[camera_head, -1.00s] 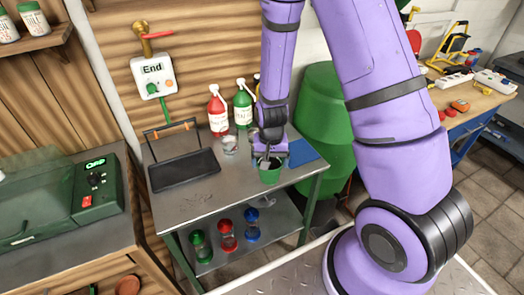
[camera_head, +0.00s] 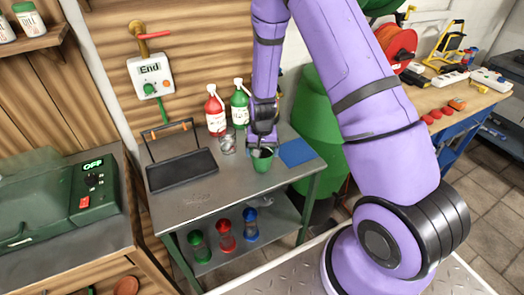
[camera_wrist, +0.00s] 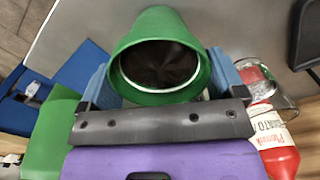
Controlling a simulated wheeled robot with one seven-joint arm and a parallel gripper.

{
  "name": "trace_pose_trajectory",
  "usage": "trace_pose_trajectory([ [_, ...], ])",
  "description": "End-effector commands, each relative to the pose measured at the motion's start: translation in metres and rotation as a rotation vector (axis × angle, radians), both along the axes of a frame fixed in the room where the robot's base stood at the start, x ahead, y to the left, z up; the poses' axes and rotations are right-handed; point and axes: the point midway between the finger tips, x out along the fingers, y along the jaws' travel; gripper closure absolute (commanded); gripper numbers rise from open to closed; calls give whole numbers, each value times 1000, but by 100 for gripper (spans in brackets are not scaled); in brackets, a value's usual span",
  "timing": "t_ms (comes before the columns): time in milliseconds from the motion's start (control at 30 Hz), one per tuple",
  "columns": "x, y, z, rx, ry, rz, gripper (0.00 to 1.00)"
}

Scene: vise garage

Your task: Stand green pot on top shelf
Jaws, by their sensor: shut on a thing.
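The green pot (camera_head: 261,162) is at the front right of the grey metal cart's top (camera_head: 205,202), left of a blue mat. Its opening faces up and shows dark inside. In the wrist view, the pot (camera_wrist: 150,92) sits between my blue fingertips, its rim towards the camera. My gripper (camera_head: 262,149) is shut on the pot from above and behind. I cannot tell whether the pot's base touches the cart top. A wooden wall shelf (camera_head: 40,43) with jars is at the upper left.
A black tray (camera_head: 182,170), a glass (camera_head: 228,142), a red bottle (camera_head: 215,112) and a green bottle (camera_head: 240,104) stand on the cart top. The blue mat (camera_head: 297,152) lies at right. Hourglasses stand on the lower shelf (camera_head: 265,238). The cart top's front left is clear.

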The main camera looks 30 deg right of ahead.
Motion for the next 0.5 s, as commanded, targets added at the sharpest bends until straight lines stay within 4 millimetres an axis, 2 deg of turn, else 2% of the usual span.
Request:
trace_pose_trajectory([
  [300,0,0,-3,0,0,0,44],
  [333,0,0,-2,0,0,0,4],
  [367,0,0,-2,0,0,0,0],
  [500,0,0,-2,0,0,0,0],
])
